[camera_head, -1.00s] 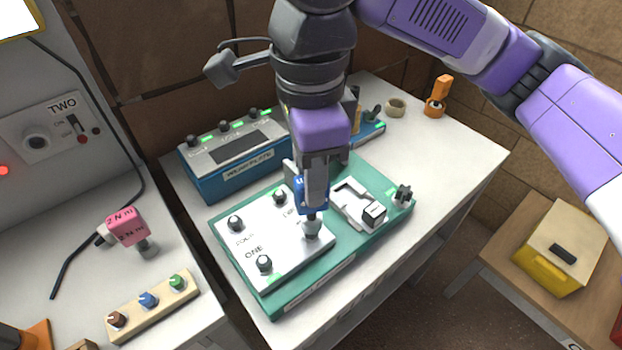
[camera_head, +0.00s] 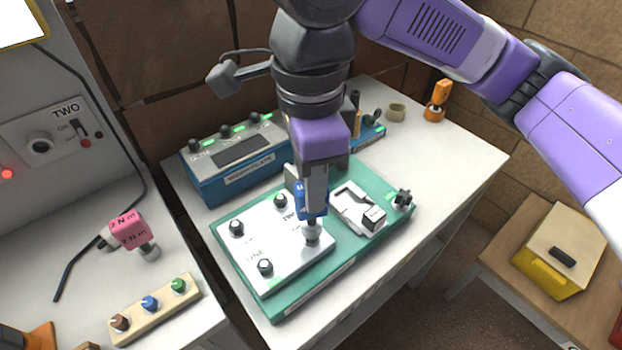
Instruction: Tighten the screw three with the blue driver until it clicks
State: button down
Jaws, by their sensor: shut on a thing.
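My gripper (camera_head: 314,190) is shut on the blue driver (camera_head: 309,205), which points down over the white plate (camera_head: 270,262) marked ONE on the green board (camera_head: 350,258). The driver's grey lower end (camera_head: 311,233) is at the plate's right corner, where a screw would be hidden under it; I cannot tell the exact contact. Three dark screw heads show on the plate: one at the left (camera_head: 236,228), one at the back (camera_head: 281,200) and one at the front (camera_head: 265,267). The number labels are partly hidden or too small to read.
A blue box with green lights (camera_head: 230,180) stands behind the board. A white clamp-like fixture (camera_head: 352,208) and a dark knob (camera_head: 402,199) sit on the board's right. A pink driver (camera_head: 130,230) and an orange one (camera_head: 438,95) stand apart. The table's right side is clear.

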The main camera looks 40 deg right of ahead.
jog(key=shift+f+b, duration=1.05)
jog(key=shift+f, duration=0.05)
jog(key=shift+r, duration=0.1)
dwell(0.4)
jog(key=shift+m+p, duration=0.45)
jog(key=shift+m, duration=0.15)
jog(key=m+p, duration=0.2)
jog(key=m, duration=0.1)
jog(key=shift+m, duration=0.4)
jog(key=m+p, duration=0.2)
jog(key=m, duration=0.3)
jog(key=shift+m, duration=0.3)
jog(key=m+p, duration=0.3)
jog(key=m, duration=0.3)
jog(key=m+p, duration=0.3)
jog(key=m, duration=0.2)
